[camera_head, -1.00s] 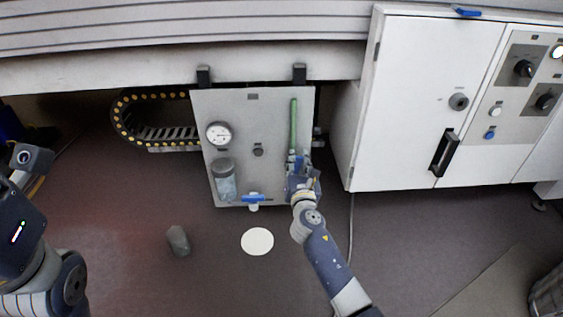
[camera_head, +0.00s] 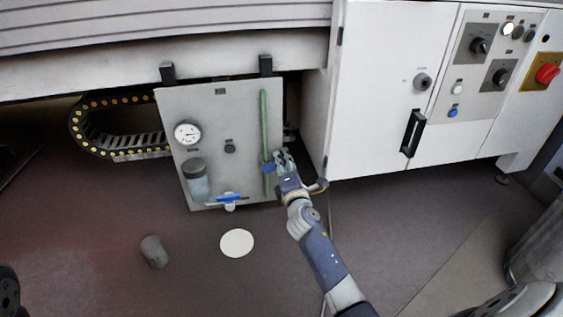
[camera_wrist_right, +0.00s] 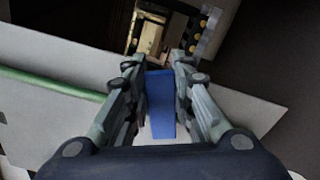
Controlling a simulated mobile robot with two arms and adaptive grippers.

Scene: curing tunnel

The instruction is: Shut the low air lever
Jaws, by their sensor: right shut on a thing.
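A grey panel (camera_head: 232,120) hangs below the machine and carries a green upright pipe (camera_head: 264,120). A blue air lever (camera_head: 268,168) is low on that pipe. My right gripper (camera_head: 281,157) is at the panel's right edge beside the pipe. In the right wrist view the blue lever (camera_wrist_right: 160,105) lies between the two fingers of my right gripper (camera_wrist_right: 160,66), which is shut on it. The fingers hide part of the lever in the head view.
A second blue handle (camera_head: 229,197) sits at the panel's bottom edge. The panel also has a gauge (camera_head: 187,133) and a filter bowl (camera_head: 197,184). A white cabinet (camera_head: 375,90) stands to the right. A grey cylinder (camera_head: 154,251) and white disc (camera_head: 237,243) are on the floor.

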